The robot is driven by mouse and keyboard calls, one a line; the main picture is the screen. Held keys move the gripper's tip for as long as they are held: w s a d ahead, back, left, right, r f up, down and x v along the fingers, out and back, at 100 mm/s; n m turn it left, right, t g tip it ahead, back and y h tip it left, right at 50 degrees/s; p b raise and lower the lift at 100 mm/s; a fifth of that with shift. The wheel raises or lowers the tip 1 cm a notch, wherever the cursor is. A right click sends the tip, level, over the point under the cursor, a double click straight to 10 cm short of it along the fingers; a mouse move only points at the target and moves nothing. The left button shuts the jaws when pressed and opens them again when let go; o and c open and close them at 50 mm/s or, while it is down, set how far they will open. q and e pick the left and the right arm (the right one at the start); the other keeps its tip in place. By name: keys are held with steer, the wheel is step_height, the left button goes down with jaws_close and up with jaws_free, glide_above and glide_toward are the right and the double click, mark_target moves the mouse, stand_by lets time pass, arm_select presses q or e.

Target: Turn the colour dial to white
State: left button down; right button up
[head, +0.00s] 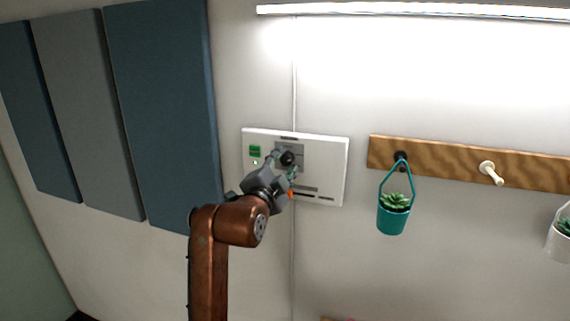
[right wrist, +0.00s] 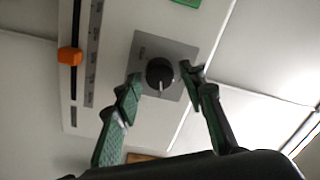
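The colour dial (right wrist: 160,74) is a round black knob with a pale pointer line, on a grey square plate of the white wall panel (head: 333,165). In the right wrist view its pointer line runs toward the bottom of the picture. In the head view the dial (head: 287,158) sits just beyond my right gripper (head: 284,164). My right gripper is open, its two green-grey fingers (right wrist: 160,84) on either side of the dial, with gaps visible to the knob. The markings around the dial are too small to read. My left gripper is not in view.
The panel also has a green switch (head: 255,151) and a slider with an orange knob (right wrist: 70,56). A wooden peg rail (head: 440,160) with a hanging teal plant pot (head: 393,219) is to the right. Blue and grey wall panels (head: 165,110) stand left. A lit strip lamp (head: 420,11) is above.

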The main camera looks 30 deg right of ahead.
steer(key=shift+o, duration=0.3)
steer(key=v, duration=1.2)
